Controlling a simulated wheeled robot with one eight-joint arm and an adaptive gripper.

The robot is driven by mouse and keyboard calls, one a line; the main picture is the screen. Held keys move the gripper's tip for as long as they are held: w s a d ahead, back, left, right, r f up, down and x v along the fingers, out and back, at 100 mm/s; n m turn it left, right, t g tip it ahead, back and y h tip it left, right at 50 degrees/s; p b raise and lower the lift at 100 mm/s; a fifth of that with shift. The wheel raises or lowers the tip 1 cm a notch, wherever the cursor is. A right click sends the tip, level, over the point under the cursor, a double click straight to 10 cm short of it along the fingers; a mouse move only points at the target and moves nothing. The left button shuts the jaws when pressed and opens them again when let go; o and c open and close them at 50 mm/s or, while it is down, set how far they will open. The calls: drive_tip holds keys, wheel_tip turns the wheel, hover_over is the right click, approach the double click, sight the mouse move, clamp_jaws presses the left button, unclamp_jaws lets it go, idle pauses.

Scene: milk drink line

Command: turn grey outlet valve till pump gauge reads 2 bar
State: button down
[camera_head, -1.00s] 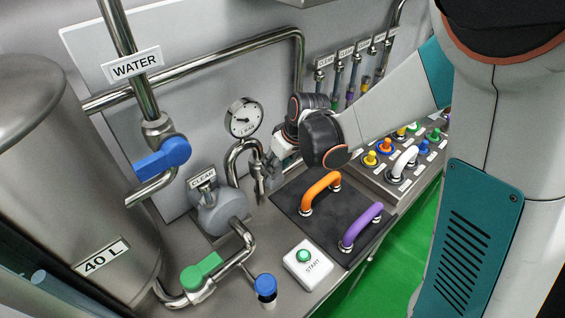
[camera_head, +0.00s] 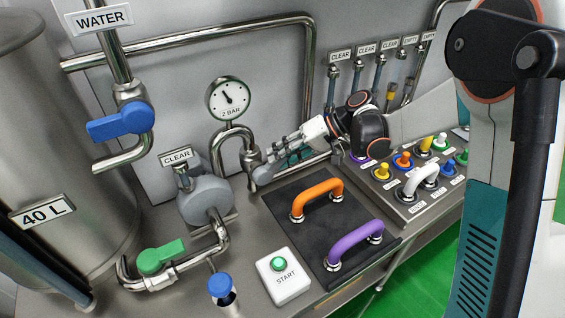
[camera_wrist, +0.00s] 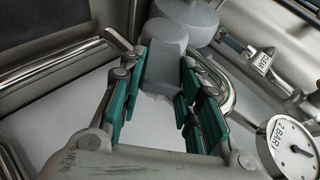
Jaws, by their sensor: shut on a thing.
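The grey outlet valve handle (camera_wrist: 165,62) lies between the teal fingers of my gripper (camera_wrist: 158,78) in the wrist view, and the fingers are shut on it. In the head view my gripper (camera_head: 272,170) reaches in from the right to the grey valve (camera_head: 262,175), beside the bent steel pipe, and its fingers partly hide the handle. The round pump gauge (camera_head: 229,98) stands above that pipe. It shows the text 2 BAR, and its needle points up and slightly left. The gauge also shows at the wrist view's right edge (camera_wrist: 290,150).
A grey pump (camera_head: 207,200) labelled CLEAR stands left of the valve. Orange (camera_head: 318,194) and purple (camera_head: 352,238) handles rise from a black plate in front of my gripper. A START button (camera_head: 279,264), green valve (camera_head: 160,255), blue valve (camera_head: 120,124) and button panel surround it.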

drive_tip(key=shift+w+d+f+g+y+b, duration=0.2)
drive_tip(key=shift+d+f+g+y+b, duration=0.15)
drive_tip(key=shift+f+y+b, duration=0.45)
drive_tip(key=shift+r, duration=0.2)
drive_tip(key=c, duration=1.2)
unclamp_jaws()
drive_tip(key=shift+o, duration=0.2)
drive_tip(key=v, duration=1.2)
drive_tip(key=shift+s+r, duration=0.1)
